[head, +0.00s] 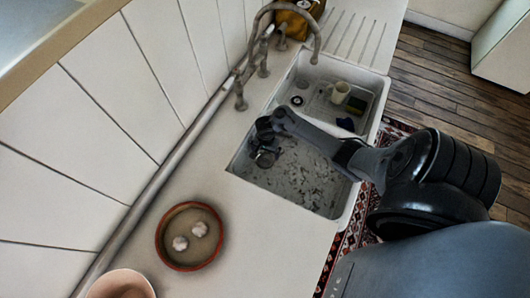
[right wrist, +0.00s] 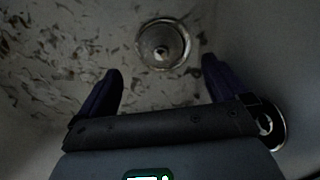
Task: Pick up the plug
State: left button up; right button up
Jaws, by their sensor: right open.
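My right gripper (head: 264,150) reaches down into the near sink basin (head: 310,188) in the head view. In the right wrist view my right gripper (right wrist: 162,70) is open, its two dark fingers spread with nothing between them. A round metal fitting (right wrist: 163,44) with a bright rim and a small pale spot at its centre lies on the basin floor just beyond the fingertips. I cannot tell whether this is the plug or a drain. A second round metal piece (right wrist: 277,132) is partly hidden behind the gripper's right side. My left gripper is not in view.
The tap (head: 316,30) arches over the back. A brown-rimmed dish (head: 160,240) with two pale lumps stands on the counter. Dark flecks cover the near basin floor.

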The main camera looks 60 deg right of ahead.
aim_at(266, 158)
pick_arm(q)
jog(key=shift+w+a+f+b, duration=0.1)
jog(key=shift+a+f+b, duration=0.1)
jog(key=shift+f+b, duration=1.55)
pick_arm(e)
jog(key=shift+d+f, duration=0.1)
jog(key=shift+f, duration=3.45)
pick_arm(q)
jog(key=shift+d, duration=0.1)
pick_arm(e)
jog(key=shift+c, duration=1)
jog(key=c, duration=0.9)
jog(key=shift+r, duration=0.1)
